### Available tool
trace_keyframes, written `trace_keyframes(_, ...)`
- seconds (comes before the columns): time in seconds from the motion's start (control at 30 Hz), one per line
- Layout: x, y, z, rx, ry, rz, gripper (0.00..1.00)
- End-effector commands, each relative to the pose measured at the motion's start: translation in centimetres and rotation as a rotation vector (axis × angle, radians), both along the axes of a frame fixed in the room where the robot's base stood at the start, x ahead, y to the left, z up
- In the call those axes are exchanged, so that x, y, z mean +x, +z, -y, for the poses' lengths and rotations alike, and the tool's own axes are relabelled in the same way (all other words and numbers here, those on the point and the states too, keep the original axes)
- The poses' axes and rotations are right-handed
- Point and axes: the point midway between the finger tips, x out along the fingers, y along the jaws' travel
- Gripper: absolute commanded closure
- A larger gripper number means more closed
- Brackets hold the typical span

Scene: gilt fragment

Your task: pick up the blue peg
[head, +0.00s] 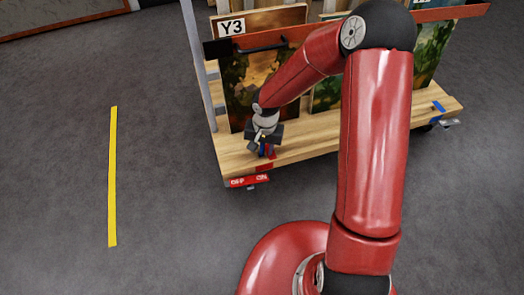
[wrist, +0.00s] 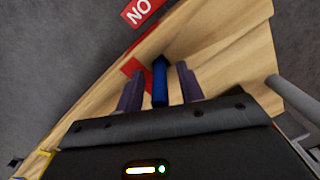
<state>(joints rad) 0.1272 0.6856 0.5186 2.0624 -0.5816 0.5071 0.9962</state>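The blue peg (wrist: 160,84) stands out between the two dark fingers of my gripper (wrist: 160,90) in the wrist view. In the head view my gripper (head: 266,148) is low over the front left corner of the wooden cart deck (head: 310,139). A bit of blue shows between its fingers there, mostly hidden. Whether the peg touches the deck I cannot tell.
Framed paintings (head: 262,72) stand on the cart behind my gripper, with a label Y3 (head: 231,27). Another blue piece (head: 438,106) lies at the deck's right end. A yellow line (head: 112,175) marks the open floor at left.

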Motion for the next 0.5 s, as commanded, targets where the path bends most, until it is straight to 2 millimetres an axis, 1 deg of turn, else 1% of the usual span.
trace_keyframes(0.03, 0.0, 0.02, 0.0, 0.0, 0.0, 0.0, 0.69)
trace_keyframes(0.27, 0.0, 0.03, 0.0, 0.0, 0.0, 0.0, 0.99)
trace_keyframes(0.5, 0.0, 0.06, 0.0, 0.0, 0.0, 0.0, 1.0)
